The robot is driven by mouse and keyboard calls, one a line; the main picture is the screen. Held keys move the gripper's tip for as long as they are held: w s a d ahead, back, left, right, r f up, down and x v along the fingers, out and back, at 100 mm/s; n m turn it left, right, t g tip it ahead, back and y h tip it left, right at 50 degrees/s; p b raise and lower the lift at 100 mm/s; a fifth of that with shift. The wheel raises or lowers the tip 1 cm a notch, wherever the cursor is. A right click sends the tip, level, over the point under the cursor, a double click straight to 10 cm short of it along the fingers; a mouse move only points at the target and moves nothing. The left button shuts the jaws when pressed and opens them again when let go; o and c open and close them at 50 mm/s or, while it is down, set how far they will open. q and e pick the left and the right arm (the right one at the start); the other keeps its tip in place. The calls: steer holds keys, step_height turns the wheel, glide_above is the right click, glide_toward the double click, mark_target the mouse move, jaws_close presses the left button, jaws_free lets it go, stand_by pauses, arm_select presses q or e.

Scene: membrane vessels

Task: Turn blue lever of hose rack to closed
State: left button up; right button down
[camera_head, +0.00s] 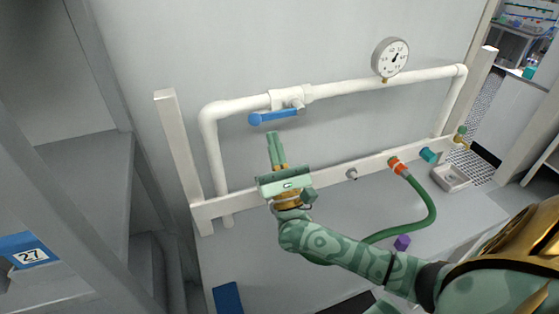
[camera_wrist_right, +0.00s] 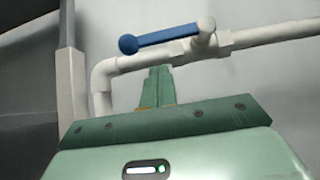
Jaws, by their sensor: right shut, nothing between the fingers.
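The blue lever (camera_head: 273,117) sits on a white valve (camera_head: 287,99) in the upper white pipe of the hose rack. It points left from the valve, roughly along the pipe, with a round knob at its left end. In the right wrist view the lever (camera_wrist_right: 160,39) shows above the fingers. My right gripper (camera_head: 273,135) is shut and empty, just below the lever, with a small gap seeming to lie between them. Its fingertips also show in the right wrist view (camera_wrist_right: 157,70). My left gripper is not in view.
A pressure gauge (camera_head: 390,58) stands on the pipe at right. A green hose (camera_head: 431,205) with an orange connector (camera_head: 397,166) hangs from the lower rail (camera_head: 335,178). A purple cube (camera_head: 402,242) lies below. A grey shelf (camera_head: 75,170) stands at left.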

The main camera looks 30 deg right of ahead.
mark_target(270, 117)
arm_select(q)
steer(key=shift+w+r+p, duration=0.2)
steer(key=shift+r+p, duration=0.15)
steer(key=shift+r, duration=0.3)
arm_select(e)
step_height(270, 117, up, 2)
steer(key=shift+s+r, duration=0.1)
steer(key=shift+r, duration=0.15)
